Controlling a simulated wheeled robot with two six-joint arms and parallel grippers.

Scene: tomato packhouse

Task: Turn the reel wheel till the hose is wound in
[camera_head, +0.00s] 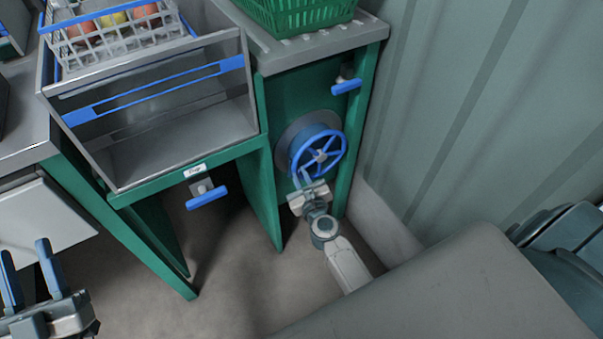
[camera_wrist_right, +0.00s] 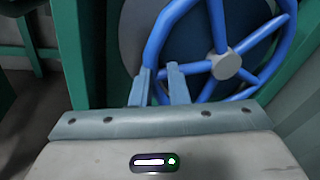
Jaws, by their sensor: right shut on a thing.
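The reel wheel (camera_head: 320,156) is a blue spoked wheel with a grey hub, on the front of a green cabinet low on the right. It shows large in the right wrist view (camera_wrist_right: 226,66). Behind it are a blue drum and a grey disc (camera_head: 284,137). My right gripper (camera_head: 301,181) is shut on the wheel's rim at its lower left; in the wrist view its blue fingers (camera_wrist_right: 158,76) meet the rim there. I cannot make out a loose hose. My left gripper (camera_head: 26,258) is open and empty at the lower left, far from the wheel.
A blue handle (camera_head: 347,86) sticks out above the wheel, and another blue handle (camera_head: 207,198) under the grey bin (camera_head: 160,155). A green basket (camera_head: 300,22) stands on top. A ribbed wall (camera_head: 470,100) is close on the right. The floor (camera_head: 240,285) before the cabinet is clear.

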